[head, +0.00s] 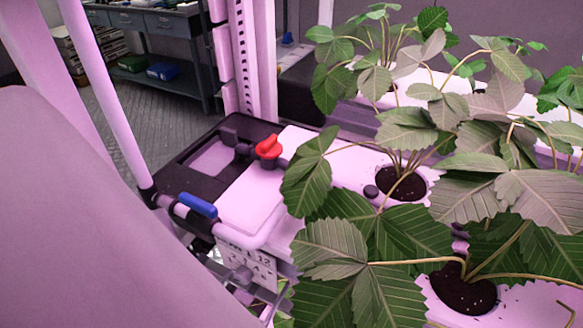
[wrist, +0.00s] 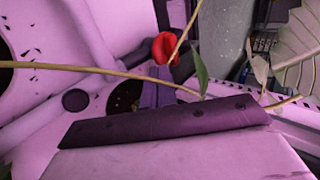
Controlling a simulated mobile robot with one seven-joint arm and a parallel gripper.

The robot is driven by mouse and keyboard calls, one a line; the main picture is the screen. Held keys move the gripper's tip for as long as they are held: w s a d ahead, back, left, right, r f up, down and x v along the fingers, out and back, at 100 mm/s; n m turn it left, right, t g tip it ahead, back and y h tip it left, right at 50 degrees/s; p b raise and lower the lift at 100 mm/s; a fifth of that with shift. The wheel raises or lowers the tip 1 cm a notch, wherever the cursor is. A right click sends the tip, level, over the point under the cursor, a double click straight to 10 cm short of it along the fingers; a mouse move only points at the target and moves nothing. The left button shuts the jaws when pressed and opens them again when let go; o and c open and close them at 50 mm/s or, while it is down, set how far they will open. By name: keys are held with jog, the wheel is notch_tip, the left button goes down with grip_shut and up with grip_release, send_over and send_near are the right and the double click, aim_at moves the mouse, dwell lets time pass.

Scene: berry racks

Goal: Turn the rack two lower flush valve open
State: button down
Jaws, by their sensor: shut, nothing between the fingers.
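A valve with a red handle (head: 268,147) sits at the end of the white growing trough in the head view. A red handle (wrist: 168,48) also shows in the wrist view, ahead of my gripper. A blue valve handle (head: 197,205) lies along a pipe at the trough's lower corner in the head view. I cannot tell which valve is the rack two lower flush valve. My gripper (wrist: 157,76) shows in the wrist view with its fingers together and empty. The gap between fingertips and red handle is hard to judge. I cannot make out my gripper in the head view.
Leafy plants (head: 385,235) overhang the white trough (head: 340,165), and thin stems (wrist: 100,75) cross in front of my gripper. A dark tank (head: 180,178) stands behind the blue handle. White posts (head: 105,95) rise at the left. A grey workbench (head: 160,25) stands behind.

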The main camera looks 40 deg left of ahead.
jog(key=shift+s+a, duration=0.2)
jog(key=shift+a, duration=0.65)
